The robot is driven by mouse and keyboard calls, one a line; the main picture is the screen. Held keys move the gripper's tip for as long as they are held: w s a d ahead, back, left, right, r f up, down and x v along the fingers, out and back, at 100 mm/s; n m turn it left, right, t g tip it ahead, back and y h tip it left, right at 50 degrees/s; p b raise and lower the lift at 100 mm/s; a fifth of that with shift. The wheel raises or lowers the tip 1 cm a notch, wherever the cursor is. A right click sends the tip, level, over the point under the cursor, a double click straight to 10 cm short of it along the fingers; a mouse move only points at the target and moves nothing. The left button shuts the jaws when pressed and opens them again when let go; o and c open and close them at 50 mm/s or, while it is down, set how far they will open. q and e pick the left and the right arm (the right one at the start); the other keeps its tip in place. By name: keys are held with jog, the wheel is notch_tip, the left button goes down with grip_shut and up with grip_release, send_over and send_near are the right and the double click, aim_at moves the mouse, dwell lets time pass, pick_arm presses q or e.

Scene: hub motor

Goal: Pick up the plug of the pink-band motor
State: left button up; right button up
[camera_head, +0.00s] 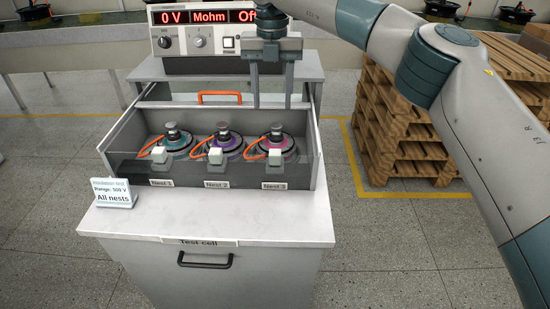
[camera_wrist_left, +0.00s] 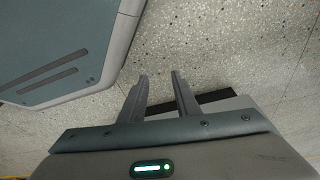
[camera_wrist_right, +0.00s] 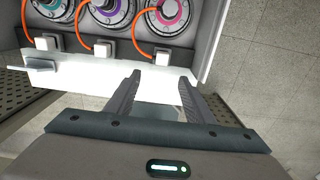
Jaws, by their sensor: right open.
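The pink-band motor (camera_head: 276,147) sits in Nest 3, at the right end of the tray. Its plug is a white block (camera_head: 275,157) at the tray's front, with an orange cable running to the motor. In the right wrist view this plug (camera_wrist_right: 163,58) lies just beyond my fingertips, near the pink ring (camera_wrist_right: 170,14). My right gripper (camera_head: 271,106) points down above the Nest 3 side, open and empty, apart from the plug. My left gripper (camera_wrist_left: 160,85) is out of the head view; its wrist view shows the fingers apart with nothing between them, above the floor.
Teal-band (camera_head: 174,142) and purple-band (camera_head: 224,141) motors with similar white plugs fill Nests 1 and 2. An orange handle (camera_head: 220,94) and the tester (camera_head: 205,40) stand behind. A small sign (camera_head: 114,193) stands front left. The front counter (camera_head: 220,215) is mostly clear.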

send_over(275, 152)
notch_tip(275, 152, down, 5)
jog(key=f, duration=0.2)
jog(key=f+p, duration=0.1)
jog(key=f, duration=0.1)
jog(key=f+p, duration=0.1)
jog(key=f, duration=0.1)
jog(key=shift+w+a+f, duration=0.1)
jog(key=shift+a+f, duration=0.1)
jog(key=shift+a, duration=0.1)
jog(key=shift+f, duration=0.45)
pick_arm(q)
jog(key=shift+w+d+f+t, duration=0.15)
jog(key=shift+d+f+t, duration=0.3)
jog(key=shift+f, duration=0.2)
pick_arm(e)
jog(key=shift+d+f+p, duration=0.15)
jog(key=shift+f+p, duration=0.15)
jog(key=shift+f, duration=0.25)
jog(key=f+p, duration=0.1)
jog(key=f, duration=0.2)
jog(key=shift+d, duration=0.2)
jog(key=shift+f, duration=0.55)
pick_arm(q)
jog(key=shift+w+d+r+t+h, duration=0.35)
jog(key=shift+w+d+t, duration=0.2)
jog(key=shift+w+d, duration=0.2)
